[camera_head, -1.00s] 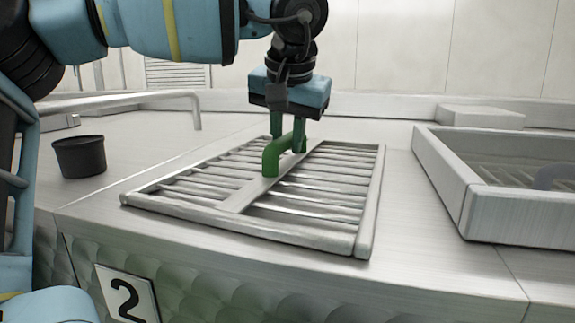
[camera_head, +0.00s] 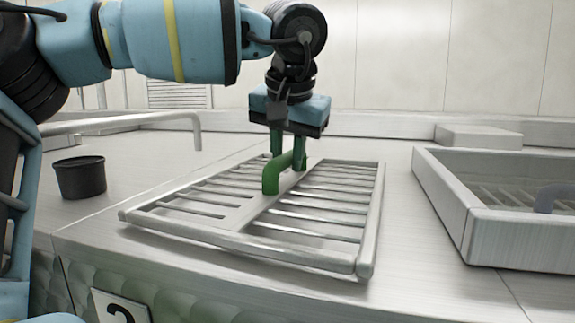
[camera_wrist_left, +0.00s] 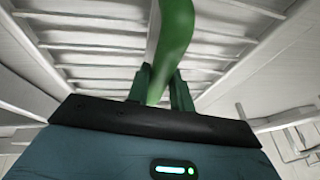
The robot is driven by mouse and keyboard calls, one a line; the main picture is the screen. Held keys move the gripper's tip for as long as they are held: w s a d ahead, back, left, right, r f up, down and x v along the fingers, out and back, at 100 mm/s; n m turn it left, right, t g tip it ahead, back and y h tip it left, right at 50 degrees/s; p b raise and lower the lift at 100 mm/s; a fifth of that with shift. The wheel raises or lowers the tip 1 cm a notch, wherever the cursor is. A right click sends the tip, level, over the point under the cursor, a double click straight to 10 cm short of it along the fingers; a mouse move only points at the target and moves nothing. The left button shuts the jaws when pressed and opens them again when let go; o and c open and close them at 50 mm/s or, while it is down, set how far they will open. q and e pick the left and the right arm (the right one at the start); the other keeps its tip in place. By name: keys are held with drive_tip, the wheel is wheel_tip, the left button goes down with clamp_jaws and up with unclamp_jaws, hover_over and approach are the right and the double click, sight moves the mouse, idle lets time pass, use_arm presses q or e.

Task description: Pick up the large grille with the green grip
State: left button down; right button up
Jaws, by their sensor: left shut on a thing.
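The large grille (camera_head: 240,243) is a pale metal frame with several slats and a flat central bar; it appears just above the counter. Its green grip (camera_head: 271,178) stands up from the central bar. My left gripper (camera_head: 287,155) points down over the grille with its green fingers shut on the grip. In the left wrist view the grip (camera_wrist_left: 173,35) runs between the fingers (camera_wrist_left: 160,88), with the grille slats (camera_wrist_left: 100,48) behind it. The fingers hide part of the grip. My right gripper is not in view.
A metal tray (camera_head: 468,228) with slats and a grey-blue handle (camera_head: 553,198) inside stands on the right. A dark cup (camera_head: 80,178) stands left on the counter (camera_head: 400,265). A rail (camera_head: 130,119) is at the back left. A wall (camera_head: 430,60) closes the back.

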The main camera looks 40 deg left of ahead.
sight(287, 154)
use_arm(q)
wheel_tip(287, 154, up, 10)
drive_tip(key=shift+f, duration=0.2)
idle(0.4)
